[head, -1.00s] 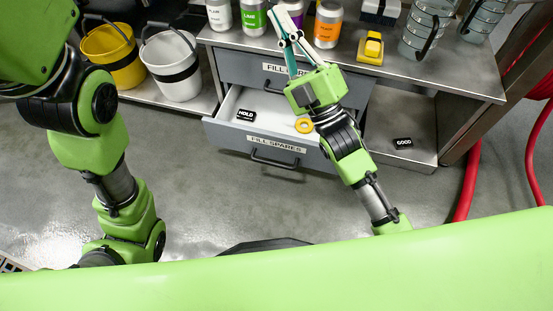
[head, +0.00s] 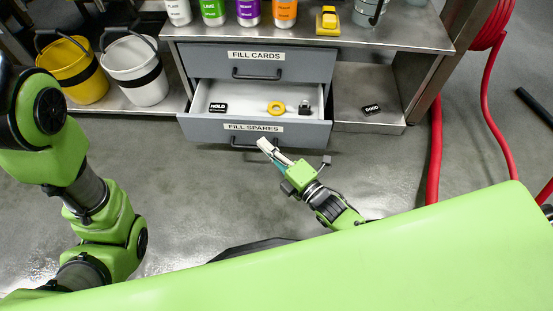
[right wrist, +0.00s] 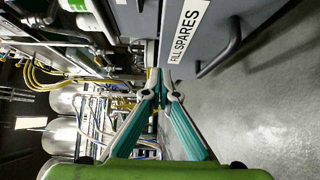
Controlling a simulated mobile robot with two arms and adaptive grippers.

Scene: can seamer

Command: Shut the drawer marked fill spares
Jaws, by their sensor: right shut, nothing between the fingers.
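The drawer marked FILL SPARES (head: 200,129) stands open below the shut FILL CARDS drawer (head: 300,62) in the head view. Inside it lie a black HOLD tag (head: 217,107), a yellow ring (head: 276,107) and a small dark part (head: 303,106). My right gripper (head: 263,143) is shut and empty, just in front of the drawer front near its handle; I cannot tell whether it touches. In the right wrist view the FILL SPARES front (right wrist: 205,55) and its dark handle (right wrist: 228,45) show above the shut fingertips (right wrist: 160,90). My left gripper is out of view.
Several labelled cans (head: 248,12) and a yellow object (head: 327,20) stand on the steel counter. A black GOOD tag (head: 371,109) lies on the lower shelf. Yellow (head: 72,70) and white (head: 135,70) buckets stand left. A red hose (head: 436,160) hangs right. Open floor lies before the drawer.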

